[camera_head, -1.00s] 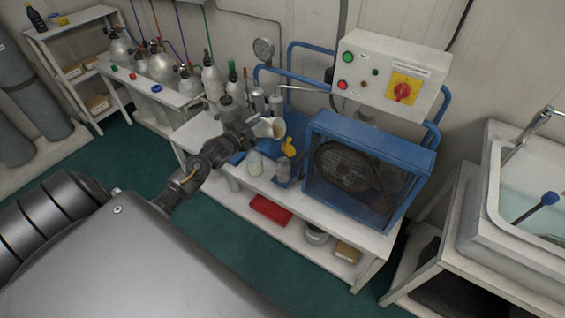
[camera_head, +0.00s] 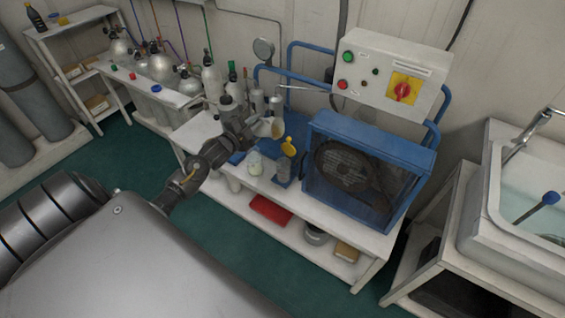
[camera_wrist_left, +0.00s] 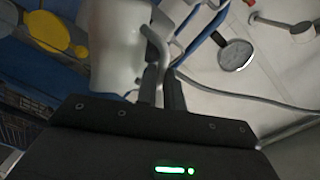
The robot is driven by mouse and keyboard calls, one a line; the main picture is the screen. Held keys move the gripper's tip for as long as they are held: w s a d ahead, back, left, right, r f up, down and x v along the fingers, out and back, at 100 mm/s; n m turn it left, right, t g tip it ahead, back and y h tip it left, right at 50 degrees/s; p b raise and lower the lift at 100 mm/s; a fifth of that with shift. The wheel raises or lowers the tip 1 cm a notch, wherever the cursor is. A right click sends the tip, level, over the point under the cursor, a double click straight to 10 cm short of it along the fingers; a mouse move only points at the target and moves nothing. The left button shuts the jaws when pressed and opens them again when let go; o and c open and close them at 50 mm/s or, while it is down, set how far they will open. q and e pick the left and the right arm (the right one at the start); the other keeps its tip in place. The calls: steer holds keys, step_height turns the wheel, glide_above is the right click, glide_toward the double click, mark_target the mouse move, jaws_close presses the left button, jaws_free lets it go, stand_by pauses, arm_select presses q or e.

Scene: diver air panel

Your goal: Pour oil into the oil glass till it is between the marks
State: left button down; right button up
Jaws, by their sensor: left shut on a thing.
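My left gripper (camera_head: 257,124) is shut on the handle of a white jug (camera_head: 275,129), held above the bench beside the blue compressor. In the left wrist view the fingers (camera_wrist_left: 162,88) close on the handle of the jug (camera_wrist_left: 115,45). The jug looks tilted, and its contents are hidden. A small clear glass (camera_head: 284,169), which looks like the oil glass, stands at the left of the compressor, below and right of the jug. Its marks and oil level are too small to read. A yellow part (camera_head: 289,146) sits just above it. My right gripper is not in view.
A pale jar (camera_head: 255,163) stands on the bench left of the clear glass. The caged blue compressor (camera_head: 368,132) and control box (camera_head: 390,75) are to the right. Several metal cylinders (camera_head: 161,68) stand to the left. A round gauge (camera_head: 263,49) is behind.

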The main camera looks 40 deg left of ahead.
arm_select(q)
steer(key=shift+d, duration=0.3)
stand_by(0.5)
steer(key=shift+w+a+m, duration=0.15)
steer(key=shift+m, duration=0.15)
stand_by(0.5)
steer(key=shift+d+f+b, duration=0.1)
steer(key=shift+d+b, duration=0.15)
steer(key=shift+b, duration=0.1)
steer(key=shift+a, duration=0.1)
stand_by(0.6)
steer(key=shift+m, duration=0.3)
steer(key=a+n, duration=0.1)
steer(key=f+n, duration=0.1)
steer(key=n, duration=0.1)
steer(key=shift+s+a+p, duration=0.2)
steer(key=shift+a+p, duration=0.2)
stand_by(0.7)
